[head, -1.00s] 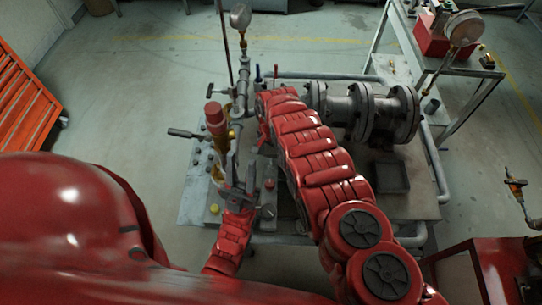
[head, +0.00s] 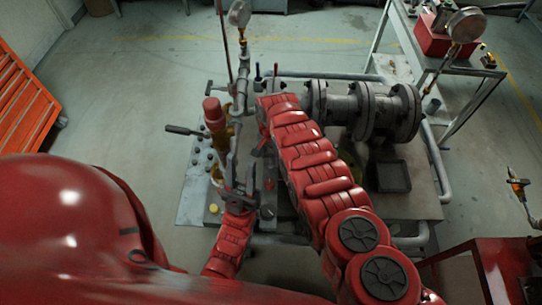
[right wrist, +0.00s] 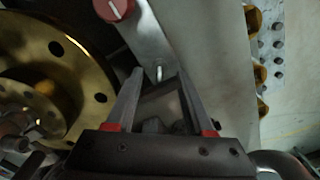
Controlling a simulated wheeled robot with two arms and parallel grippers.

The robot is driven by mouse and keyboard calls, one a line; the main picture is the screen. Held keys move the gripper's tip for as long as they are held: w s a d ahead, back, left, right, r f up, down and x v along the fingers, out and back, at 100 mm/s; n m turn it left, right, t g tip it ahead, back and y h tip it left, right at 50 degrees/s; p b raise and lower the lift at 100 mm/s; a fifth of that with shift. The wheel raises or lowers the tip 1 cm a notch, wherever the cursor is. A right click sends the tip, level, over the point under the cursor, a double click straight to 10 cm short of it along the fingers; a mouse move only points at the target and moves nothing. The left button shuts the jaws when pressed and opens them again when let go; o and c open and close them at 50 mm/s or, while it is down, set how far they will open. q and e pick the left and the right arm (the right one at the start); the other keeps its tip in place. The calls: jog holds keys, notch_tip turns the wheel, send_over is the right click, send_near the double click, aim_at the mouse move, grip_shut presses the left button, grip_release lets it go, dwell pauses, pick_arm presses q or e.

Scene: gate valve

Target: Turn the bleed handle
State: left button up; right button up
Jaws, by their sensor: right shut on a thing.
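My right gripper (right wrist: 157,100) is shut on a grey metal piece (right wrist: 160,115), partly in shadow between its two fingers; I cannot tell for sure that this is the bleed handle. A small bright pin (right wrist: 158,74) shows just beyond the fingertips. In the head view my right forearm hides that gripper and what it holds. My left gripper (head: 240,178) has its grey fingers apart, over the near part of the valve bench, beside a brass and red-capped fitting (head: 215,118). A black lever (head: 184,131) sticks out left from that fitting.
A flanged grey pipe valve (head: 368,110) lies right of my right forearm. A pressure gauge (head: 239,13) stands on a thin pipe at the back. In the wrist view, a brass flange (right wrist: 50,75) is close at left and a red knob (right wrist: 114,8) is beyond the fingers.

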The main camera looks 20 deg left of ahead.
grip_shut()
